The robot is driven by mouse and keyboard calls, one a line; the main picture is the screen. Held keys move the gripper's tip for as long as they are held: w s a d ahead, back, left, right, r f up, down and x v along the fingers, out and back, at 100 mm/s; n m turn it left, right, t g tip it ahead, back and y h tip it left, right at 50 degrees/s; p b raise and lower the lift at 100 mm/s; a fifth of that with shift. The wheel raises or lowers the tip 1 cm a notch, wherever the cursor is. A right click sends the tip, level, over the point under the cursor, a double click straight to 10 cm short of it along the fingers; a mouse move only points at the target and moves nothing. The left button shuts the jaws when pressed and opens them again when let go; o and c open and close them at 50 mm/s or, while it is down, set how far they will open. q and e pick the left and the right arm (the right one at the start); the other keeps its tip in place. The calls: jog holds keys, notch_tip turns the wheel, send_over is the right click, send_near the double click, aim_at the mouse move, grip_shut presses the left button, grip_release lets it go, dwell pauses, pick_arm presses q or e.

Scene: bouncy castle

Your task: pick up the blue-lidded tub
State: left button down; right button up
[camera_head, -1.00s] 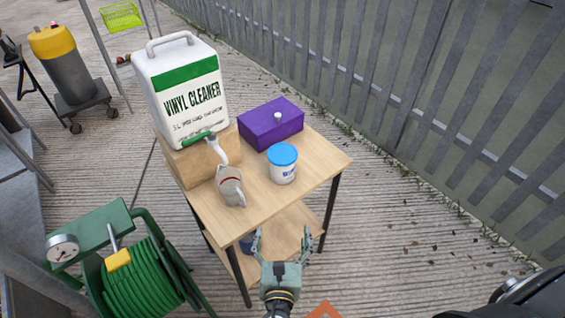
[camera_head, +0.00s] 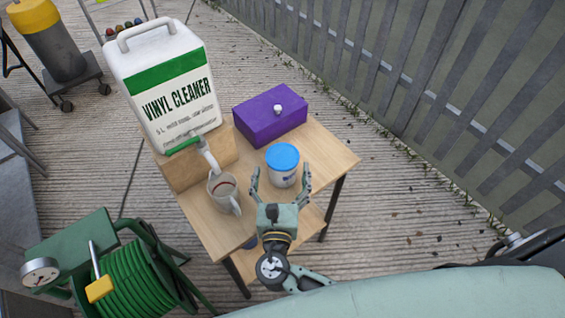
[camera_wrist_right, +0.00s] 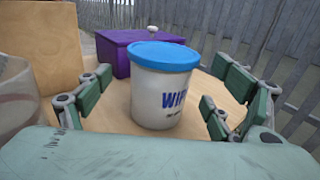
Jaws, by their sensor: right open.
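The blue-lidded tub (camera_head: 283,168) is white and stands upright on the wooden table (camera_head: 320,152). In the right wrist view the tub (camera_wrist_right: 163,96) shows "WIP" lettering and stands between the open fingers, a little beyond them. My right gripper (camera_head: 280,180) is open and empty, on the near side of the tub, its fingertips close to the tub's sides. Whether a finger touches the tub I cannot tell. My left gripper is not in view.
A purple box (camera_head: 269,115) with a white knob stands behind the tub. A green hose reel (camera_head: 135,265) stands front left.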

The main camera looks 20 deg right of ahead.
aim_at(282, 161)
jog(key=x, duration=0.4)
jog(key=shift+s+d, duration=0.1)
jog(key=c, duration=1.1)
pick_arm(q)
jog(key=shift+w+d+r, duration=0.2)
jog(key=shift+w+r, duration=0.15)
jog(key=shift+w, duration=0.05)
pick_arm(e)
jog(key=shift+r, duration=0.1)
jog(key=c, duration=0.3)
